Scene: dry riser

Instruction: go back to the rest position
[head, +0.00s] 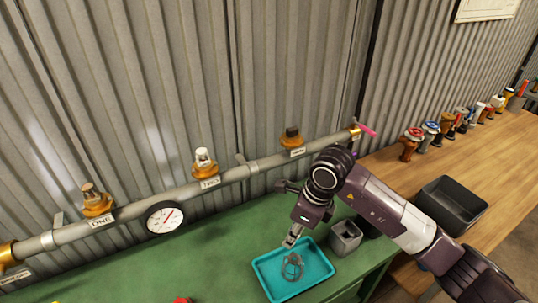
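My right gripper (291,238) hangs from the arm that comes in from the lower right. Its fingers point down just above the back edge of a teal tray (262,271) on the green bench. I see the fingers as one narrow grey shape, too small to tell whether they are open or shut. A grey wire-like, cage-shaped thing (292,268) lies in the tray below the fingertips, seemingly apart from them. My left gripper is not in view.
A grey pipe (232,176) with labelled outlets and a round gauge (164,217) runs along the corrugated wall behind the bench. A small grey box (345,237) stands right of the tray. A black bin (451,199) and several nozzles stand on the wooden table.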

